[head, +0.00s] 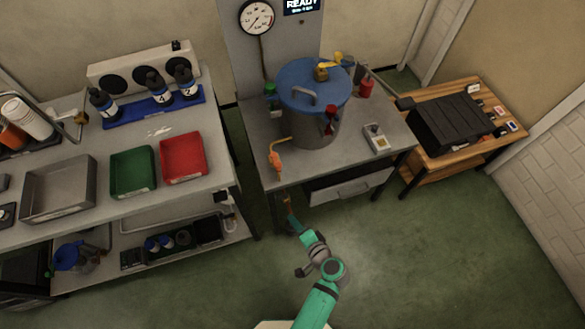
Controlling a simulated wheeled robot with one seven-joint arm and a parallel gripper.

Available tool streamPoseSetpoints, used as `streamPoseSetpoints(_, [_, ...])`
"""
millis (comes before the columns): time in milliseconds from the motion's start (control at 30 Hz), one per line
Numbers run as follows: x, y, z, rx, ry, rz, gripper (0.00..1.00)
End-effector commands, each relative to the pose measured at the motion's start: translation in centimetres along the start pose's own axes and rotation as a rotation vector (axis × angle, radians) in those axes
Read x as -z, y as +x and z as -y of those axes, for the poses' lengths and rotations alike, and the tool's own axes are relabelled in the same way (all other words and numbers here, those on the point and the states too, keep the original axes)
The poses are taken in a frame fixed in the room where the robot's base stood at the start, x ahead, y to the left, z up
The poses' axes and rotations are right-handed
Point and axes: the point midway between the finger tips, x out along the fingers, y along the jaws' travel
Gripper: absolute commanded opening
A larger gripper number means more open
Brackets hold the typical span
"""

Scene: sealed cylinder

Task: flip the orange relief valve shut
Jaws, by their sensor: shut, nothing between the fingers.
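The sealed cylinder (312,130) is grey with a blue lid (300,78) and stands on a grey bench. The orange relief valve (277,162) is at the cylinder's lower left, near the bench's front edge. Its thin orange pipe bends down to a thicker orange part; its exact lever position is too small to tell. My gripper (287,202), at the end of my teal arm, is in front of the bench edge, just below the orange valve in the picture. It is shut and empty, and a gap shows between it and the valve.
A red handle (330,120) is on the cylinder's front, and a yellow fitting (321,73) is on the lid. A small meter box (376,138) lies at right on the bench. A drawer (349,188) sits below. The left bench holds a red tray (183,157). Green floor in front is clear.

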Motion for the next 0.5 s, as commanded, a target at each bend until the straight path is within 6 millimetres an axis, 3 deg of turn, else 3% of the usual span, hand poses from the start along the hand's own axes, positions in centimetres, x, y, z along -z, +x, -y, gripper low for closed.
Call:
streamPoseSetpoints(33, [2.3,0.3,1.2,0.057,0.026,0.023,0.00])
streamPoseSetpoints(200, [7.8,-0.6,5.6,0.255,0.074,0.135,0.00])
streamPoseSetpoints(400, [12.7,-4.0,9.4,0.433,0.067,0.227,0.00])
streamPoseSetpoints(500, [14.1,-5.3,10.3,0.480,0.059,0.248,0.00])
